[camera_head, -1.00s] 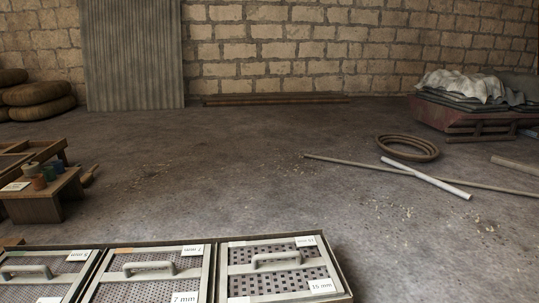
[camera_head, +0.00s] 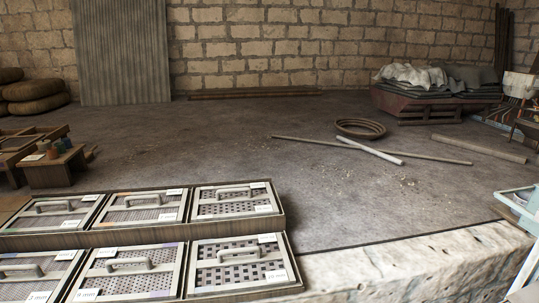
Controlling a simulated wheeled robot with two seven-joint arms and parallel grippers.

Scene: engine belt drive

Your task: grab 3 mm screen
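Framed screens with grey handles lie in two rows of trays at the lower left. The front left screen (camera_head: 36,270) has a fine mesh and a small label that looks like 2 or 3 mm, too small to read surely. The front middle screen (camera_head: 128,282) also has small holes, and its label is unclear. The front right screen (camera_head: 235,275) has large square holes. The back row holds a left screen (camera_head: 55,222), a middle screen (camera_head: 140,213) that read 7 mm earlier, and a 15 mm screen (camera_head: 230,207). Neither of my grippers is in view.
A pale stone ledge (camera_head: 410,266) runs right of the trays. A light blue frame (camera_head: 518,205) stands at the right edge. A small wooden bench (camera_head: 52,170) with jars is at left.

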